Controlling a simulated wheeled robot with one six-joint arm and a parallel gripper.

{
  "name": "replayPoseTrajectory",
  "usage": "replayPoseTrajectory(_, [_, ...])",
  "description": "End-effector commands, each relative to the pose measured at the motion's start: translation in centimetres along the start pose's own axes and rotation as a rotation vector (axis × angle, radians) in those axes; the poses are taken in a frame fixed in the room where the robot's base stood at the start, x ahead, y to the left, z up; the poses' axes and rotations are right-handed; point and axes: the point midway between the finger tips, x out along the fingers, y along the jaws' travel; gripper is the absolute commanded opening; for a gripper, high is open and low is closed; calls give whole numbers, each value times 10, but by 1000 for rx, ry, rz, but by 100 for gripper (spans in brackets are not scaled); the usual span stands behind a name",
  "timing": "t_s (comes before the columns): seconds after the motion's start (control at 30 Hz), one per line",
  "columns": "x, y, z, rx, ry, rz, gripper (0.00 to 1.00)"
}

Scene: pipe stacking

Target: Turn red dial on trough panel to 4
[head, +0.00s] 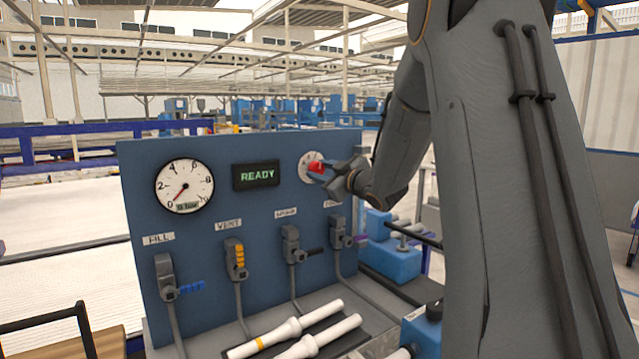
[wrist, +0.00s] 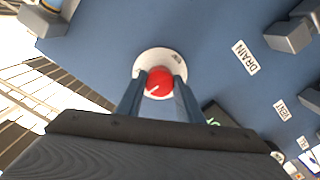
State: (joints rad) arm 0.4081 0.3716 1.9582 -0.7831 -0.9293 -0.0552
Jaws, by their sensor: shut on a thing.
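The red dial (wrist: 159,83) sits on a round white plate (wrist: 150,60) on the blue trough panel (wrist: 200,30). A white pointer line on the dial points to the lower left in the wrist view. In the head view the red dial (head: 316,167) is at the panel's upper right, partly hidden by my gripper. My gripper (wrist: 160,86) has a finger on each side of the dial and is shut on it. It also shows in the head view (head: 324,169). The number marks on the plate are too small to read.
A gauge (head: 184,186) reads near 0, and a display (head: 256,175) shows READY. Several valves with handles (head: 236,259) line the panel below. White pipes (head: 286,329) lie in front. A blue block (head: 390,262) stands right of the panel.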

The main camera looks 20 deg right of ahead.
Motion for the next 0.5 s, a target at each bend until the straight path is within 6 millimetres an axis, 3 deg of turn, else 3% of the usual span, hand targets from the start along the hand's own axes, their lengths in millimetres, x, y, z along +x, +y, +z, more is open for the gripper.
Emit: replayPoseTrajectory(0.5, [1,-2,3,-492,1,2,11])
